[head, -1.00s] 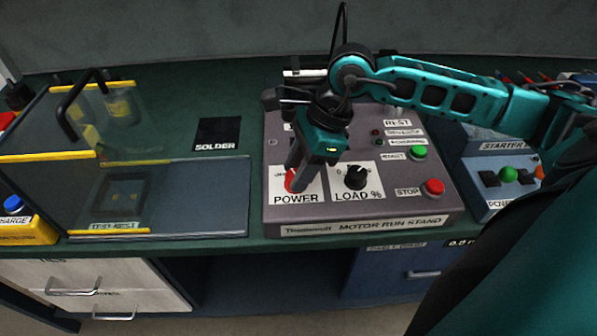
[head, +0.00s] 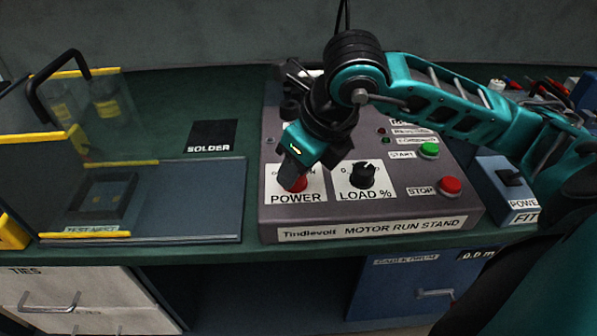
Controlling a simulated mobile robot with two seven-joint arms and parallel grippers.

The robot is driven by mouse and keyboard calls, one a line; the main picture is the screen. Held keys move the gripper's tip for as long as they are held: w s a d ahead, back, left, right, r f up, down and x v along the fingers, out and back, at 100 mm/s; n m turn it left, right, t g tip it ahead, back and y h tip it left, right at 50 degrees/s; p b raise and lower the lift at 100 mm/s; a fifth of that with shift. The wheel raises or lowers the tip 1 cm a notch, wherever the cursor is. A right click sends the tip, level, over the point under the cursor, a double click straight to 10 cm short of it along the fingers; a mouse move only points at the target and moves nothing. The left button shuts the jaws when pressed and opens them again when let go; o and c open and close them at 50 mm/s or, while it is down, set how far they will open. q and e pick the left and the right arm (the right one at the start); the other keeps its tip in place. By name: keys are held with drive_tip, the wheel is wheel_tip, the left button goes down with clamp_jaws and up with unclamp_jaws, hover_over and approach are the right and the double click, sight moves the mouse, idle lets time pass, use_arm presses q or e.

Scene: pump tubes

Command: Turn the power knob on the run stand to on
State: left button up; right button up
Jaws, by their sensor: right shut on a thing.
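The motor run stand (head: 270,222) is a grey box with a sloped top on the green bench. I cannot read the knob's setting. The black load knob (head: 363,174) is just right of it, apart from the gripper. My left gripper is not in view.
The green start button (head: 429,150) and red stop button (head: 449,186) are on the stand's right side. A clear-walled test nest with a black handle (head: 45,85) stands at left. A blue starter box (head: 500,190) is at right. Bench around the SOLDER mat (head: 212,134) is clear.

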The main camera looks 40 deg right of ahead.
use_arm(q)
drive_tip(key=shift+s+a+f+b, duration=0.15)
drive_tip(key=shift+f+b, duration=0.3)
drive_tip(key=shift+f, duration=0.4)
use_arm(e)
drive_tip(key=shift+a+m+h, duration=0.1)
drive_tip(key=shift+m+h, duration=0.4)
drive_tip(key=shift+m, duration=0.8)
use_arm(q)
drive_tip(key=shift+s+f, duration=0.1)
use_arm(e)
drive_tip(key=shift+m, duration=0.3)
drive_tip(key=o, duration=1)
drive_tip(key=shift+o, duration=0.2)
drive_tip(key=shift+r, duration=0.1)
drive_tip(key=p+v, duration=0.2)
drive_tip(key=v, duration=0.6)
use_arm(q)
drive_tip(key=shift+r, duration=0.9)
use_arm(e)
wheel_tip(320, 180, up, 4)
hover_over(309, 197)
drive_tip(key=s, duration=0.2)
drive_tip(key=shift+r, duration=0.2)
